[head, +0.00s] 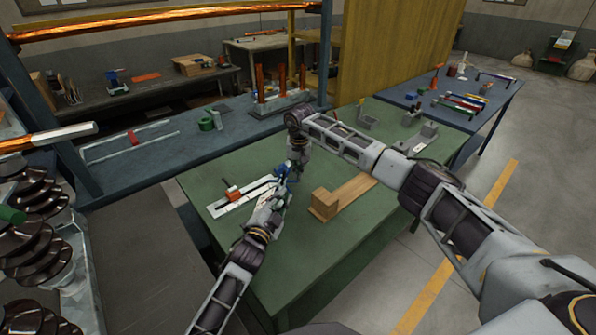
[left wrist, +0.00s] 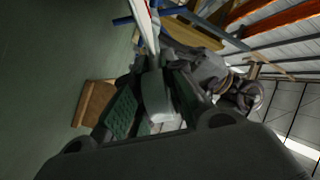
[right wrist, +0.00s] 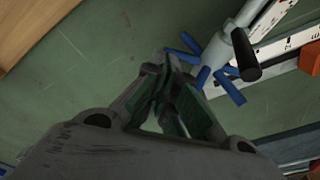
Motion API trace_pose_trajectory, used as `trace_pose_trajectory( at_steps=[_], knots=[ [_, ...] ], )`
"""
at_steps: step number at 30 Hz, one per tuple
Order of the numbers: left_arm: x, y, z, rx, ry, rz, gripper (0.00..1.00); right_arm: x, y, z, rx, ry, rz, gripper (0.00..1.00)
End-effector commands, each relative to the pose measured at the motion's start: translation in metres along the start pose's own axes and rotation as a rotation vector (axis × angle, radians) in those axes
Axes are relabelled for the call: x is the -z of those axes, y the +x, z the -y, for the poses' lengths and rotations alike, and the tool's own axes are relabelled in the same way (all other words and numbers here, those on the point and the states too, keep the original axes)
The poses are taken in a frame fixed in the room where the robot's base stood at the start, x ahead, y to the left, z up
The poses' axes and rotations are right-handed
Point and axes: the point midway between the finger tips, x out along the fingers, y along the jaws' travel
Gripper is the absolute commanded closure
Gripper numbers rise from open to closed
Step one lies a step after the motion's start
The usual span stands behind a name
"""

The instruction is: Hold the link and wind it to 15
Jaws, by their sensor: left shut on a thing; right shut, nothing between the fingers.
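The link is a long white bar with a marked scale (head: 240,199) lying on the green table, with an orange piece (head: 232,192) on it. In the right wrist view its scale (right wrist: 280,45) lies behind a grey rod with blue spokes (right wrist: 230,88) and a black end. My left gripper (head: 274,196) is shut on a pale grey part (left wrist: 157,96), apparently of the link; the fingers hide some of it. My right gripper (right wrist: 175,88) is shut and empty, beside the blue spokes; I cannot tell if it touches them. The scale reading is too small to tell.
A wooden block on a board (head: 340,199) lies right of the link on the green table (head: 330,245). Grey metal fixtures (head: 420,138) stand at the table's far right. A blue bench (head: 165,160) with a green roll (head: 206,124) runs behind. The table's front is clear.

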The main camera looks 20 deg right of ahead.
Motion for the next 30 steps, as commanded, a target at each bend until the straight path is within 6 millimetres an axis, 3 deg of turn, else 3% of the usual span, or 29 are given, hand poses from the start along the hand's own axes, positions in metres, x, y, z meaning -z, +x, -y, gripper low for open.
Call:
trace_pose_trajectory(
  at_steps=[30],
  knots=[
    [-0.0013,-0.0003,-0.0014,-0.002,-0.005,0.002,1.0,-0.0024,0.0082,-0.0063,0.115,0.043,0.003,1.0]
  ],
)
